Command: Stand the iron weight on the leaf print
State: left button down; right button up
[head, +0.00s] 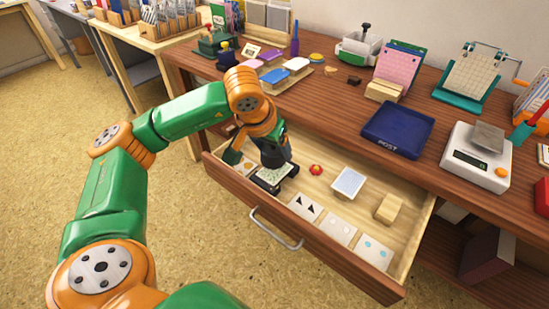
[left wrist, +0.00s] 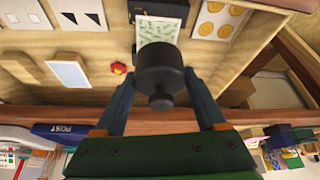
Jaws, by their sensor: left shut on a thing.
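The iron weight (left wrist: 162,78) is a dark cylinder with a knob. In the left wrist view it sits between the two fingers of my left gripper (left wrist: 162,92), which is shut on it. The leaf print (left wrist: 157,30) is a pale card with green leaves, lying at a black piece (head: 268,187) in the open drawer. The weight covers part of the print in the left wrist view. In the head view my left gripper (head: 275,157) is right over the print (head: 274,175); I cannot tell whether the weight touches it. My right gripper is out of view.
The open drawer (head: 330,258) also holds a red knobbed piece (head: 316,169), a pale blue pad (head: 349,182), a wooden block (head: 388,207) and several print cards (head: 305,206). On the bench above are a blue tray (head: 398,130) and a scale (head: 475,157).

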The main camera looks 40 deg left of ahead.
aim_at(275, 158)
pick_arm(q)
jog(key=f, duration=0.3)
jog(key=shift+w+d, duration=0.1)
jog(key=shift+w, duration=0.1)
jog(key=shift+f, duration=0.3)
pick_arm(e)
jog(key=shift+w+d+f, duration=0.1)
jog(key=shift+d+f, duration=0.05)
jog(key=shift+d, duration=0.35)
